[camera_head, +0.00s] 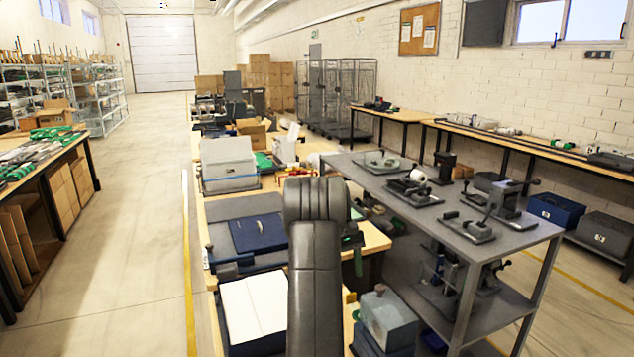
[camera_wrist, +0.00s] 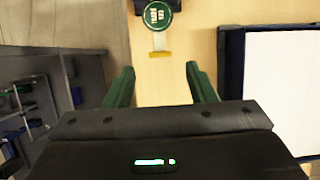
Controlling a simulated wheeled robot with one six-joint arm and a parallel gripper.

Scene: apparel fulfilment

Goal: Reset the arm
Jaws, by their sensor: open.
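My gripper (camera_wrist: 160,88) shows in the wrist view with its two green fingers spread wide apart and nothing between them. Beyond the fingers is a wooden tabletop (camera_wrist: 205,62), with a round green item (camera_wrist: 161,14) with light lettering and a small yellow-ended tab lying on it. In the head view my dark arm reaches forward over the wooden workbench (camera_head: 376,240) and hides part of it.
A grey metal table (camera_head: 515,238) with several tools stands to the right. The bench holds a blue folder (camera_head: 257,233), a grey box (camera_head: 228,163) and a white-topped tray (camera_head: 254,307). A wooden table (camera_head: 40,160) stands at the left. The aisle floor (camera_head: 150,215) is clear.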

